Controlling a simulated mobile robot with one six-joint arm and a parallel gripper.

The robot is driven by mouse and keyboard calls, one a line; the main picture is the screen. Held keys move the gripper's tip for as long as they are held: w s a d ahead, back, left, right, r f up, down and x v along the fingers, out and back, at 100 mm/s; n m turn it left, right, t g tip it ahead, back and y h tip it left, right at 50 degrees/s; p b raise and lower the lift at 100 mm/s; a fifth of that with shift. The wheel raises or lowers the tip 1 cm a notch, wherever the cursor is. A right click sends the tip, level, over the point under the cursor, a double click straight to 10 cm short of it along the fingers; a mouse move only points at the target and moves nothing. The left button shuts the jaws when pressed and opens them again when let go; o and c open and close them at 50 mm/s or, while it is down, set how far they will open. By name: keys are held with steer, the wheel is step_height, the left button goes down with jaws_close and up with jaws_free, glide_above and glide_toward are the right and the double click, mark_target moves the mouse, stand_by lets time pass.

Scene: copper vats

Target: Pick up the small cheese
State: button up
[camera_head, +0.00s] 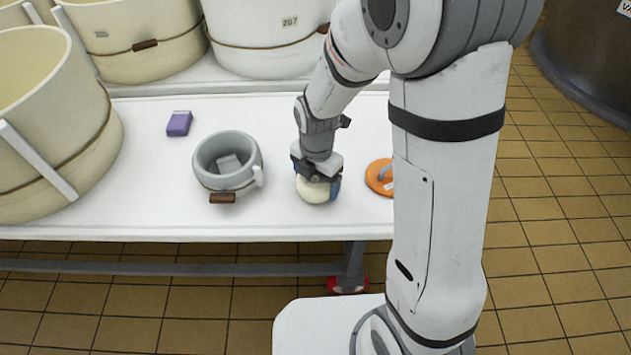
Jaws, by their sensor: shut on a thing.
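The small cheese (313,192) is a pale, cream-coloured round piece on the white table, right of the grey pot. My gripper (318,175) points down over it from above and is shut on it. A blue patch shows at the cheese's right side, close against it. The gripper hides the top of the cheese. I cannot tell whether the cheese touches the table or is slightly above it.
A grey pot (228,163) with a brown handle stands left of the cheese. A purple block (179,124) lies farther left. An orange disc (379,178) is at the right, partly behind my arm. Large cream vats (50,130) stand left and behind. The table (150,212) front is bare.

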steer(key=shift+c, duration=1)
steer(key=shift+r, duration=0.1)
